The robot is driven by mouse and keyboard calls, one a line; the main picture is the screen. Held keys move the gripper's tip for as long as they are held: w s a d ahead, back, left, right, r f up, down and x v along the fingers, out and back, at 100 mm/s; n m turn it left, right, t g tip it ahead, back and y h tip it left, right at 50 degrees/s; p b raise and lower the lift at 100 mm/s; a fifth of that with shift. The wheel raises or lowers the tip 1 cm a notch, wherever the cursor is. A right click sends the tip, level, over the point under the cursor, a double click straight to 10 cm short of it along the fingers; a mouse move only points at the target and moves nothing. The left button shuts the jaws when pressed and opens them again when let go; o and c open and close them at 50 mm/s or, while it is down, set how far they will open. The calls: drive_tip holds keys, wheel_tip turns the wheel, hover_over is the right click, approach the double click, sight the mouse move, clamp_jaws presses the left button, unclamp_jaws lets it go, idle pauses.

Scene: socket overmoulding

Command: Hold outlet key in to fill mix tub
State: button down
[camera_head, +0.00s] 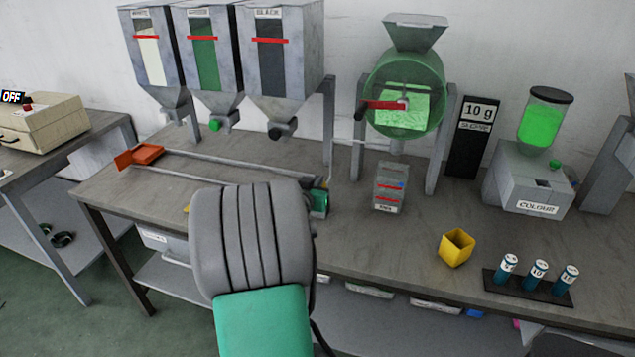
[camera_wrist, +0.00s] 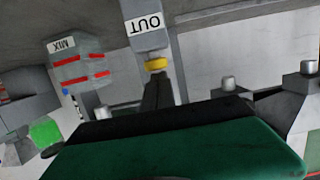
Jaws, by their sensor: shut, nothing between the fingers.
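The outlet key is a small yellow piece (camera_wrist: 155,64) under a grey block labelled OUT (camera_wrist: 150,27), shown upside down in the wrist view. My gripper (camera_wrist: 157,80) is shut and empty, its dark fingertips right at the yellow key; I cannot tell whether they press it. In the head view my arm hides the key and most of the gripper. The grey mix tub (camera_head: 389,188), with red marks and a MIX label, stands under the mixer drum (camera_head: 404,100); it also shows in the wrist view (camera_wrist: 80,68). The drum holds bright green material. The tub's contents are not clear.
Three hoppers (camera_head: 220,60) stand at the back left above a rail with an orange piece (camera_head: 140,156). A yellow cup (camera_head: 457,248), a rack of several-millimetre-looking labelled cylinders (camera_head: 538,272) and the colour unit (camera_head: 528,180) stand right. Bench space between tub and cup is clear.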

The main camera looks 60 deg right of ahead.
wheel_tip(320, 180, down, 3)
drive_tip(key=b, duration=0.3)
drive_tip(key=shift+a, duration=0.15)
drive_tip(key=shift+a+f, duration=0.1)
drive_tip(key=shift+f, duration=0.15)
idle(3.3)
idle(1.2)
drive_tip(key=s+a+r, duration=0.1)
drive_tip(key=a+r, duration=0.7)
drive_tip(key=a, duration=0.1)
drive_tip(key=shift+s+r+p, duration=0.2)
drive_tip(key=shift+s+p, duration=0.05)
drive_tip(key=shift+p, duration=0.2)
